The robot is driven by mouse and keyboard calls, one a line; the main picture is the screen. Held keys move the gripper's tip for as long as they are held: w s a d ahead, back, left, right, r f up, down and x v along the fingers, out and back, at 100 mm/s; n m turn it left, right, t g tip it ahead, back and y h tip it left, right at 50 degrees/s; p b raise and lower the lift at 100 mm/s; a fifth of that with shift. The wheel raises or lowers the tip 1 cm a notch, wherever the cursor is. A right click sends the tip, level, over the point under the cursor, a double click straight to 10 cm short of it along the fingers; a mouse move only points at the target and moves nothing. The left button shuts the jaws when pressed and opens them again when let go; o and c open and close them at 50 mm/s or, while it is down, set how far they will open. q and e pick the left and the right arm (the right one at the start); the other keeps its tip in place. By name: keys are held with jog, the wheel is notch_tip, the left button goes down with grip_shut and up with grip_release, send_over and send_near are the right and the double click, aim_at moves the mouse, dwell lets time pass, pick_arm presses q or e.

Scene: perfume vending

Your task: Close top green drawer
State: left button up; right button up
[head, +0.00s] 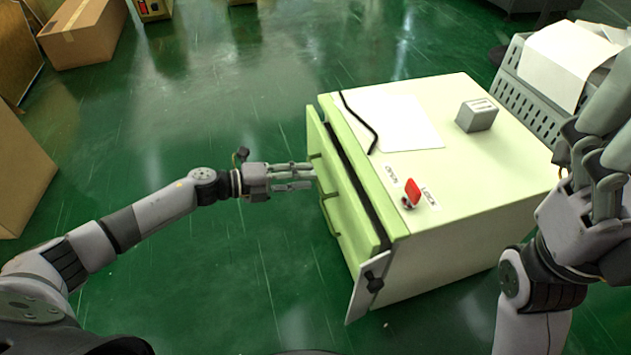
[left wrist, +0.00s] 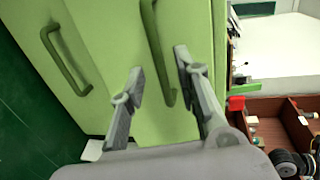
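The pale green cabinet (head: 455,160) stands at centre right. Its top green drawer (head: 350,178) is out a little, with a dark gap between its front and the cabinet body. My left gripper (head: 304,176) is at the drawer front with its fingers apart. In the left wrist view, the fingers of my left gripper (left wrist: 158,66) point at the green front, and a green bar handle (left wrist: 153,35) shows between them. I cannot tell whether they touch it. A second handle (left wrist: 62,58) is to the left. My right gripper (head: 600,165) is raised at the right edge; its opening is unclear.
On the cabinet top are a white sheet (head: 405,125), a black cable (head: 360,122), a grey block (head: 477,115) and a red knob (head: 411,192) by OPEN and LOCK labels. A grey crate (head: 530,95) stands behind.

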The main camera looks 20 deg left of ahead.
aim_at(329, 173)
pick_arm(q)
jog(key=shift+b+x, duration=0.4)
jog(key=shift+x, duration=1.4)
jog(key=shift+c, duration=0.5)
grip_shut()
jog(key=shift+r+p+x, duration=0.2)
jog(key=shift+p+x, duration=0.1)
jog(key=shift+x, duration=0.65)
jog(key=shift+r+p+x, duration=0.2)
jog(key=shift+p+x, duration=0.05)
jog(key=shift+x, duration=0.7)
